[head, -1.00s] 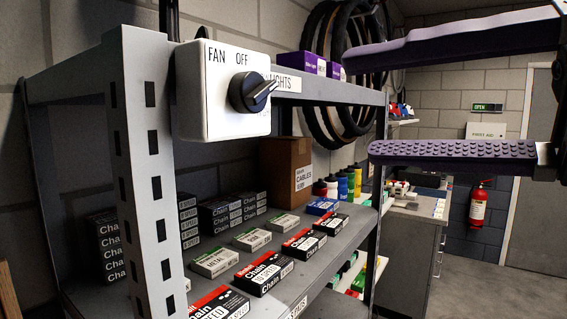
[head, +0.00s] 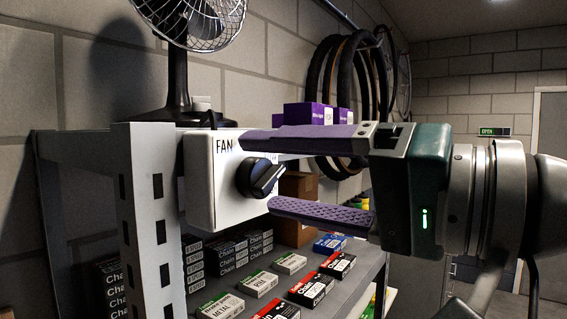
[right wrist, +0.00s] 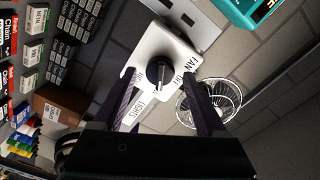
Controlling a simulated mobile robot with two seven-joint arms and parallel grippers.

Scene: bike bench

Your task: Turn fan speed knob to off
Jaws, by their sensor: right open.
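The fan switch box (head: 205,190) is white, with a black knob (head: 259,178), and is fixed to the front of the shelf's top. "FAN" shows on its face; my upper finger covers the "OFF" mark in the head view. The knob's pointer is aimed to the upper right in the head view. My right gripper (head: 258,172) is open, one finger above and one below the knob's level, apart from it as far as I can tell. In the right wrist view the knob (right wrist: 159,72) lies between the two fingers, beyond their tips. My left gripper is not in view.
A desk fan (head: 180,60) stands on the shelf top behind the box. Purple boxes (head: 308,113) sit to the right on the top shelf. Chain boxes (head: 310,290) lie on the shelf below. The grey shelf upright (head: 150,220) stands left of the box.

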